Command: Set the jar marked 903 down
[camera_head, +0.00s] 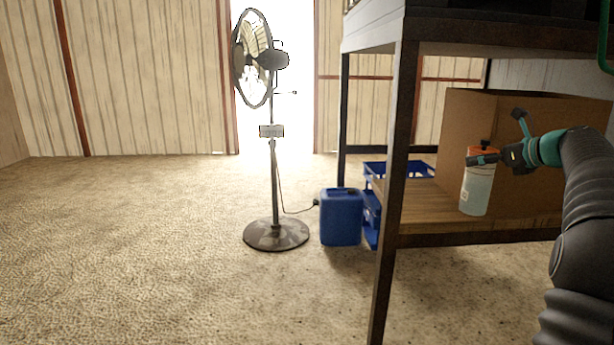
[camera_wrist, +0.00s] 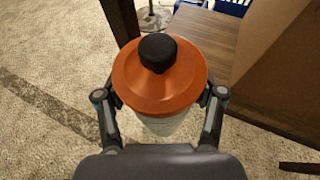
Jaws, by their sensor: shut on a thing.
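The jar (camera_head: 476,192) has a pale, see-through body, a small label and an orange lid with a black knob. My gripper (camera_head: 478,158) is shut on the jar near its top, and the jar hangs upright in front of the cardboard box. In the wrist view the orange lid (camera_wrist: 158,88) fills the middle, with a gripper finger on each side. The number on the label is too small to read. The wooden shelf (camera_head: 425,212) lies behind and left of the jar; I cannot tell whether the jar's base touches it.
A large cardboard box (camera_head: 520,130) stands on the shelf. A dark rack post (camera_head: 393,190) rises left of the jar. A blue crate (camera_head: 405,170), a blue canister (camera_head: 341,217) and a standing fan (camera_head: 276,234) are further left. Bare shelf shows between post and box.

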